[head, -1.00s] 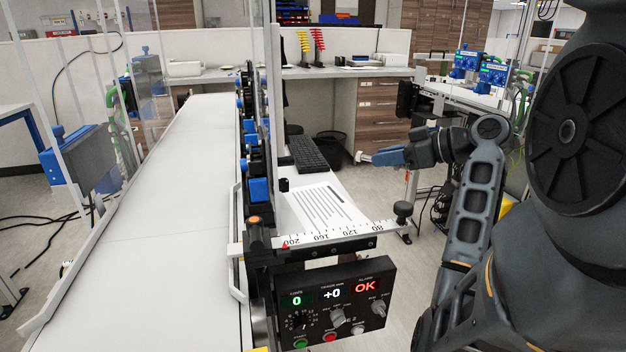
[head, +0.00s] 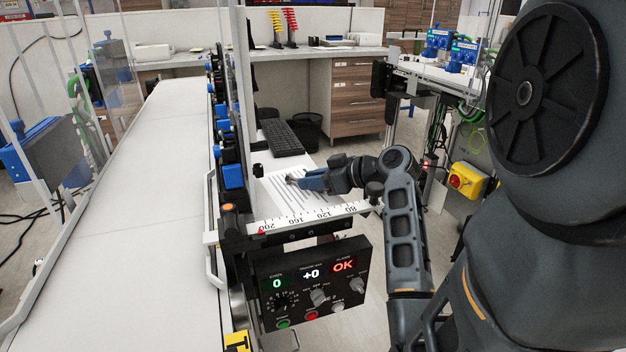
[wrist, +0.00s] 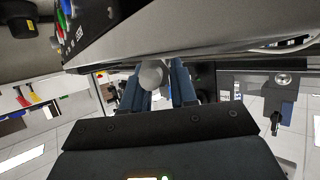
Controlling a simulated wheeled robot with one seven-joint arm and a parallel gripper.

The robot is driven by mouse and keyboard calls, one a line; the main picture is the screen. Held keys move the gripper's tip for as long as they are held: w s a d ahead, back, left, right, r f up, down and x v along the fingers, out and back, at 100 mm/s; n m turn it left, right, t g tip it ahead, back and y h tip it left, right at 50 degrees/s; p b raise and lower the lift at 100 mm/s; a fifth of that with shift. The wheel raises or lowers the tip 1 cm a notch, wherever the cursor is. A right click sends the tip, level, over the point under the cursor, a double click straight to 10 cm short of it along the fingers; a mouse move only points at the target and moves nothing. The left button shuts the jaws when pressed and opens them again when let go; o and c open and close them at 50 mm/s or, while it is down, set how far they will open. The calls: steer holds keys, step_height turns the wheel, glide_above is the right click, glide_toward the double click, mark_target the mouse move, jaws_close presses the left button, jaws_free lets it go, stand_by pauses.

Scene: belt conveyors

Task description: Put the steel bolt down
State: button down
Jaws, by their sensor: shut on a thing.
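My gripper (head: 302,181) shows in the head view over the small shelf with the printed sheet, beside the conveyor. It is shut on the steel bolt (head: 291,178), whose pale end sticks out past the blue fingers to the left. In the wrist view the bolt's round grey head (wrist: 152,74) shows between the two blue fingers (wrist: 168,88). The rest of the bolt is hidden by the fingers. I cannot tell the exact gap between the bolt and the sheet.
The white conveyor belt (head: 130,225) runs along the left, empty. A ruler edge (head: 310,217) and a control box (head: 312,285) are at the shelf's front. A black keyboard (head: 281,137) lies behind the sheet (head: 283,198). A yellow switch box (head: 468,181) is at the right.

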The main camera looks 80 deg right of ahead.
steer(key=shift+f, duration=0.15)
steer(key=c, duration=0.9)
jaws_free()
steer(key=shift+s, duration=0.15)
steer(key=v, duration=1.2)
steer(key=shift+d+b, duration=0.1)
steer(key=shift+b, duration=0.25)
